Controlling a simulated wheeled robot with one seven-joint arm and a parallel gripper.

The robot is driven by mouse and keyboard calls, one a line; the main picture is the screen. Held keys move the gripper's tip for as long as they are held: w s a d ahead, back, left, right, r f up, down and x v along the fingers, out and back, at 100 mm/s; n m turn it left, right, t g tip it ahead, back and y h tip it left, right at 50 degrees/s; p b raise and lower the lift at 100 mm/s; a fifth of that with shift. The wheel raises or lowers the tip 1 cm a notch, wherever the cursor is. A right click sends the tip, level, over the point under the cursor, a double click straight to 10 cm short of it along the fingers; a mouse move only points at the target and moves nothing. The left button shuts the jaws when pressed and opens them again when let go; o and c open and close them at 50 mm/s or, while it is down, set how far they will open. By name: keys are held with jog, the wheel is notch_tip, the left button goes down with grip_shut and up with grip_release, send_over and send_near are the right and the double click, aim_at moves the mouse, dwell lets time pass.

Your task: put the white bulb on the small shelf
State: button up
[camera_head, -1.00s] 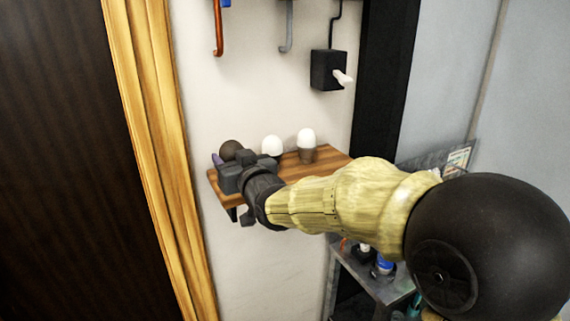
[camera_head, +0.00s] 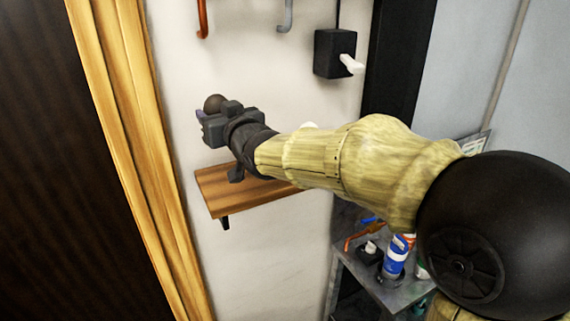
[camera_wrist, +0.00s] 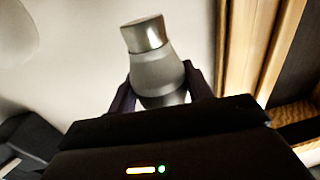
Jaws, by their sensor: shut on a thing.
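My gripper (camera_head: 207,122) is shut on a dark bulb (camera_head: 213,103) and holds it above the small wooden shelf (camera_head: 245,193). In the wrist view the held bulb (camera_wrist: 160,75) looks grey, with a shiny metal cap, between the two fingers. A sliver of a white bulb (camera_head: 308,125) shows over the top edge of my arm in the head view. The rest of it and part of the shelf are hidden behind the arm. A pale rounded shape (camera_wrist: 15,40) at the wrist view's upper left is too blurred to name surely.
A black wall box (camera_head: 334,54) with a white lever and hanging hooks is above the shelf. A wooden door frame (camera_head: 125,150) stands close on the left. A grey cart (camera_head: 385,285) with a blue and white can (camera_head: 396,257) is at lower right. The shelf's left end is bare.

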jog(key=shift+s, duration=0.1)
jog(key=shift+f, duration=0.15)
notch_tip(320, 180, down, 5)
jog(key=shift+f+p, duration=0.2)
jog(key=shift+p, duration=0.5)
jog(key=shift+a+f, duration=0.15)
jog(key=shift+f, duration=0.1)
jog(key=shift+s, duration=0.1)
